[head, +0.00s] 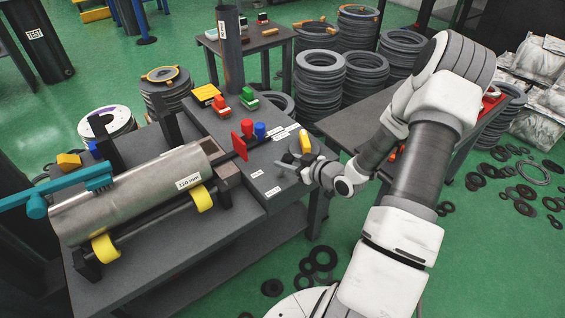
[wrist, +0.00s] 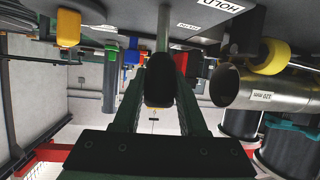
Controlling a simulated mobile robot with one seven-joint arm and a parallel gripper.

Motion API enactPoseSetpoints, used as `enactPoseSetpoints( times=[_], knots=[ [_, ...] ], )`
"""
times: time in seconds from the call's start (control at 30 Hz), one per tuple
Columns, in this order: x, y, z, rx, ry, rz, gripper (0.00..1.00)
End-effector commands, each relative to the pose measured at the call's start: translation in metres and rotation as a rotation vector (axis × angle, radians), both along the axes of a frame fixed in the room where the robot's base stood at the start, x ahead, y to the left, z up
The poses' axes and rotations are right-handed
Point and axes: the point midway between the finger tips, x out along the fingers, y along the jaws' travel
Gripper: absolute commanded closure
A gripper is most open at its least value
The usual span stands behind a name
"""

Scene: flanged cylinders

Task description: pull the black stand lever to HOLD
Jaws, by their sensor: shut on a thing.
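The black stand lever shows in the wrist view as a grey rod (wrist: 163,28) with a black knob (wrist: 158,88) at its end. The knob sits between the two fingers of my gripper (wrist: 160,75), which is shut on it. A white HOLD label (wrist: 219,5) is on the grey surface to the right of the rod, apart from it. In the head view my gripper (head: 302,171) is at the right part of the bench top (head: 225,125), below the yellow knob (head: 305,142). The black knob is hard to make out there.
A red plate (head: 240,147), a red knob (head: 248,128) and a blue knob (head: 260,130) stand close to my gripper. Several black rings (head: 318,258) lie on the floor.

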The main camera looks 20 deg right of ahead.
Motion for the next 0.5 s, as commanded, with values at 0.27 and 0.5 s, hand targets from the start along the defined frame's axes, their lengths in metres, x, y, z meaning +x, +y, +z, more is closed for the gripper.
enactPoseSetpoints(
  times=[0.27, 0.5],
  knots=[
    [-0.0073, -0.0021, -0.0054, 0.016, -0.069, 0.001, 1.00],
    [-0.0092, -0.0028, -0.0047, 0.020, -0.088, 0.000, 1.00]
  ],
)
